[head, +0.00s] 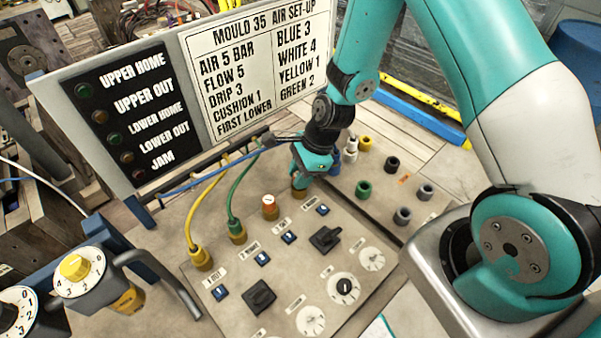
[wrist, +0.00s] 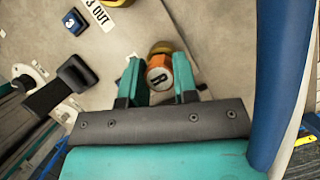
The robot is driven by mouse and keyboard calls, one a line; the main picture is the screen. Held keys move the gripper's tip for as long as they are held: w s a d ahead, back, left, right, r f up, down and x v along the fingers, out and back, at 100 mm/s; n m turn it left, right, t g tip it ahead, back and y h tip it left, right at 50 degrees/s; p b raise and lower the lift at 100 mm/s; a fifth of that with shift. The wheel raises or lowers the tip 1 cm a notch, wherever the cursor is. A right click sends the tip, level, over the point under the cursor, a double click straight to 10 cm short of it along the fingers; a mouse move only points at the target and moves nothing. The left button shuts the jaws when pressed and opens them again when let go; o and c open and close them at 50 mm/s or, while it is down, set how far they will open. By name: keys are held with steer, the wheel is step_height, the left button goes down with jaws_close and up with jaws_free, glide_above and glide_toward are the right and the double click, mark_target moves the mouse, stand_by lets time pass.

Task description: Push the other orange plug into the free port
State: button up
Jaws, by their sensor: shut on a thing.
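My gripper (head: 301,178) is low over the back end of the port row in the head view. In the wrist view its two teal fingers (wrist: 160,84) are shut on an orange plug (wrist: 158,75) with a dark mark on its end. A brass-coloured port collar (wrist: 161,47) shows just beyond the plug; the same collar (head: 299,193) shows under my gripper in the head view. The plug appears in line with the collar, but I cannot tell how deep it sits. The other orange plug (head: 270,206) stands upright in the neighbouring port.
A yellow plug (head: 201,258) and a green plug (head: 237,231) with hoses stand nearer in the row. Switches and dials fill the panel (head: 290,262). Several loose-coloured plugs, one green (head: 363,189), stand to the right. A lettered board (head: 160,95) rises behind. A blue hose (head: 205,178) runs close by.

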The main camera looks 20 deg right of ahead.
steer(key=shift+f, duration=0.4)
steer(key=shift+c, duration=0.3)
jaws_close()
steer(key=o, duration=1.5)
jaws_free()
steer(key=shift+c, duration=0.2)
steer(key=shift+r+p, duration=3.1)
steer(key=shift+r, duration=0.7)
